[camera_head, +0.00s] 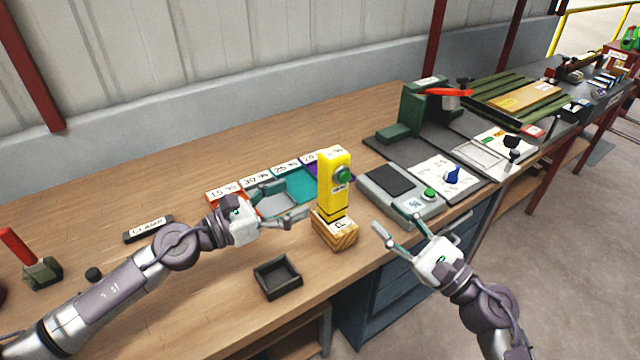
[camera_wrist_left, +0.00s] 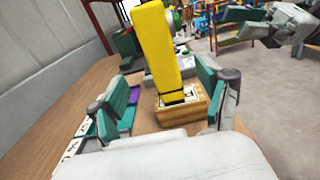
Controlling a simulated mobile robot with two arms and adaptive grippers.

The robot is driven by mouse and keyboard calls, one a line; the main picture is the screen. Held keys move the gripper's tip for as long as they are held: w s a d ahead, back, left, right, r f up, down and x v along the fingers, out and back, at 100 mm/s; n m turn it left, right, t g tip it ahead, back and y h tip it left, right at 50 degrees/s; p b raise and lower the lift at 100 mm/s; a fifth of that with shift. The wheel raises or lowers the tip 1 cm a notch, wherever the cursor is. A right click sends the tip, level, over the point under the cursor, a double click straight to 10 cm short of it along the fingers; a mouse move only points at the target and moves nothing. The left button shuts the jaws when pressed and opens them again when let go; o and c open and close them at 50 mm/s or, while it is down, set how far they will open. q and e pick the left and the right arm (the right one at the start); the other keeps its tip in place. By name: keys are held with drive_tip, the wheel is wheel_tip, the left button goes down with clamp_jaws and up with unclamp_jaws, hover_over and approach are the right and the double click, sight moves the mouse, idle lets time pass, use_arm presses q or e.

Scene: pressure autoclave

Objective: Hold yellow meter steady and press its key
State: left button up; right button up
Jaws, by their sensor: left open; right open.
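The yellow meter (camera_head: 331,184) stands upright in a wooden block (camera_head: 335,232) near the table's front edge. My right gripper (camera_head: 398,232) is open to the right of the block, apart from the meter. It also shows in the left wrist view (camera_wrist_left: 250,22).
A grey scale with a green button (camera_head: 400,196) stands right of the meter. Coloured labelled bins (camera_head: 265,203) lie behind my left gripper. A small black tray (camera_head: 277,277) sits in front. A green press (camera_head: 425,115) stands at the back. The table's left rear is clear.

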sight(322, 185)
use_arm(q)
drive_tip(key=x, duration=1)
drive_tip(key=shift+w+d, duration=0.2)
drive_tip(key=c, duration=1.4)
drive_tip(key=shift+c, duration=0.2)
use_arm(e)
clamp_jaws()
